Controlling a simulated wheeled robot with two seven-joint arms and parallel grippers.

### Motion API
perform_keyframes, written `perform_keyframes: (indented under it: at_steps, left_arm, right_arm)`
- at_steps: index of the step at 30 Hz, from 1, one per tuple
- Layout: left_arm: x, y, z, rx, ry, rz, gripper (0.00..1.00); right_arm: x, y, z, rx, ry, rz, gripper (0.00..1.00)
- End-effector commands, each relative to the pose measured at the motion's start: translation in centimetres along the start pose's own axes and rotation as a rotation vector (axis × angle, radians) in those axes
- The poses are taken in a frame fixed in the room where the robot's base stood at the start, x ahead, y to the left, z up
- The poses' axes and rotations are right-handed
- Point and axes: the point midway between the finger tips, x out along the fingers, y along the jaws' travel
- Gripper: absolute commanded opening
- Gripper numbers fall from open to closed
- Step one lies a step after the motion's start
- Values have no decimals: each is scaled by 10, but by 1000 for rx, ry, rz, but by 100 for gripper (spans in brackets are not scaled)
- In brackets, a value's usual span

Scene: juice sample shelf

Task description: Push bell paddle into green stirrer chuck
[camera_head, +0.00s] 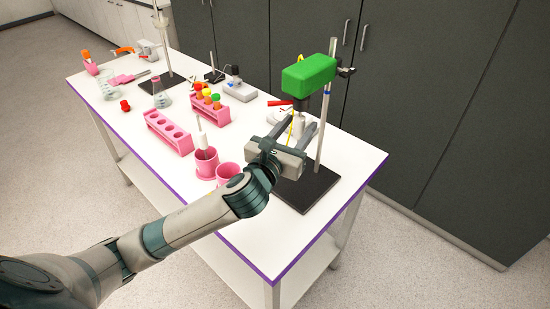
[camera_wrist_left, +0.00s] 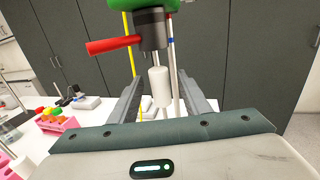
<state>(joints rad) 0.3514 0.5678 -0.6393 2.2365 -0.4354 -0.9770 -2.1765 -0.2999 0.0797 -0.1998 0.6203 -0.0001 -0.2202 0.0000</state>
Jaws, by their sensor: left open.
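The green stirrer (camera_head: 310,74) is held on a stand at the right end of the table; its underside shows in the wrist view (camera_wrist_left: 145,4). Its dark chuck (camera_wrist_left: 152,30) points down, with a red handle (camera_wrist_left: 112,45) out to the left. A white paddle (camera_wrist_left: 161,88) with a thin grey shaft is upright directly below the chuck. The shaft top meets the chuck's lower end in the picture; I cannot tell how deep it sits. My left gripper (camera_head: 294,127) is open, its fingers either side of the paddle with gaps. My right gripper is not in view.
The stand's black base (camera_head: 306,188) and metal pole (camera_head: 326,120) are close to my left gripper. Pink cups (camera_head: 206,165) and a pink tube rack (camera_head: 168,132) stand left of it. A thin yellow rod (camera_wrist_left: 128,50) runs beside the chuck. Dark cabinets (camera_head: 430,90) stand behind the table.

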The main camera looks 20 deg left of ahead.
Motion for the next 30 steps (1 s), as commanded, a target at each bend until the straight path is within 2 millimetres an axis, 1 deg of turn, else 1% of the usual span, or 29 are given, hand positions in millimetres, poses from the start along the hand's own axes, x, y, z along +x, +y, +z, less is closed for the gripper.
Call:
perform_keyframes:
  at_steps: [1, 9, 14, 15, 21, 25, 30]
  left_arm:
    - [-11, 0, -3, 0, -1, -3, 43]
    - [-66, 0, -2, 0, -2, -2, 43]
    - [-100, 0, 0, -1, -1, -2, 43]
    - [-101, 1, 6, -1, 3, 1, 43]
    - [-115, 0, 4, -1, 0, 1, 43]
    - [-121, 0, 3, 0, -1, 1, 43]
    - [-124, 0, 2, -1, -2, -1, 43]
  right_arm:
    - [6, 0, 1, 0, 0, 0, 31]
    - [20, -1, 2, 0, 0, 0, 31]
    - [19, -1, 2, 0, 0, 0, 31]
    - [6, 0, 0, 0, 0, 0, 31]
    - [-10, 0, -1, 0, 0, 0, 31]
    - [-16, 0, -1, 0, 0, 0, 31]
    - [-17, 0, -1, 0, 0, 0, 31]
